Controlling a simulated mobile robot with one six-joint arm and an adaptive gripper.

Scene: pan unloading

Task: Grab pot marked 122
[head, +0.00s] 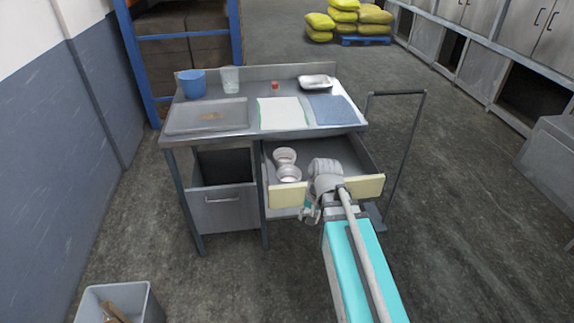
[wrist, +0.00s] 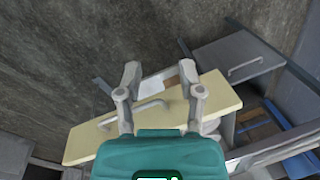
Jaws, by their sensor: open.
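No marking 122 is readable on either. My gripper (head: 310,213) is low in front of the drawer front (head: 284,196), outside the drawer. In the wrist view my gripper (wrist: 160,72) is open, its two fingers apart with nothing held. The pale yellow drawer front with its grey handle (wrist: 133,113) crosses behind the fingers. A white object behind the right finger is mostly hidden.
The metal workbench (head: 240,140) carries a blue cup (head: 192,83), a clear cup (head: 229,79), a tray (head: 207,116), cloths and a white dish (head: 315,82). A cart handle (head: 398,93) rises at right. A grey bin (head: 120,303) stands front left.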

